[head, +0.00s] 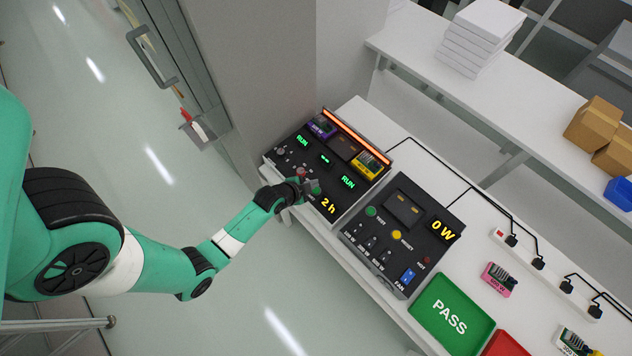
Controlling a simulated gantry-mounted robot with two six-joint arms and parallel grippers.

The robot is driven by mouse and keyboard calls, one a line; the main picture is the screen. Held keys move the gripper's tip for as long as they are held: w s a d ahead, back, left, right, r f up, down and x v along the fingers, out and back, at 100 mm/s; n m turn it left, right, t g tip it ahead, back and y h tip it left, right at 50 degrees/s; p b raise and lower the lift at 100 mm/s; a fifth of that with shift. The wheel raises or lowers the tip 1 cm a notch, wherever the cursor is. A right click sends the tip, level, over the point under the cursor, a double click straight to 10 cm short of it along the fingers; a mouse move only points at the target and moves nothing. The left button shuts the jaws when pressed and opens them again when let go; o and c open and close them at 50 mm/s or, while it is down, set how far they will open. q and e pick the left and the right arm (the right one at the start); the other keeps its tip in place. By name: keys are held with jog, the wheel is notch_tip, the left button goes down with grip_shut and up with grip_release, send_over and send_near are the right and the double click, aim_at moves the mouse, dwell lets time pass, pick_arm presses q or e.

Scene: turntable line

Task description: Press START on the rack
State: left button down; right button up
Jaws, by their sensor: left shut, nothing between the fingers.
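The rack (341,203) is a black panel on the white bench, with a lit orange bar along its back edge. Two green RUN displays and a yellow "2 h" readout glow on it. A purple module (320,127) and a yellow module (369,164) sit in its slots. My left gripper (311,186) is shut and empty, with its tips at the front part of the rack, beside a red button (301,171). The tips partly cover the controls there. I cannot read a START label or tell whether the tips touch a button. My right gripper is out of view.
A second black panel (408,272) reading "0 W" stands to the right. A green PASS tray (421,307), a red tray (507,345), a pink module (499,279) and a power strip with cables are farther right. A grey cabinet wall rises behind the rack's left side.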

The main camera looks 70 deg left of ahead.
pick_arm(q)
jog(key=shift+r+p, duration=1.15)
jog(key=shift+r, duration=0.4)
jog(key=shift+f, duration=0.1)
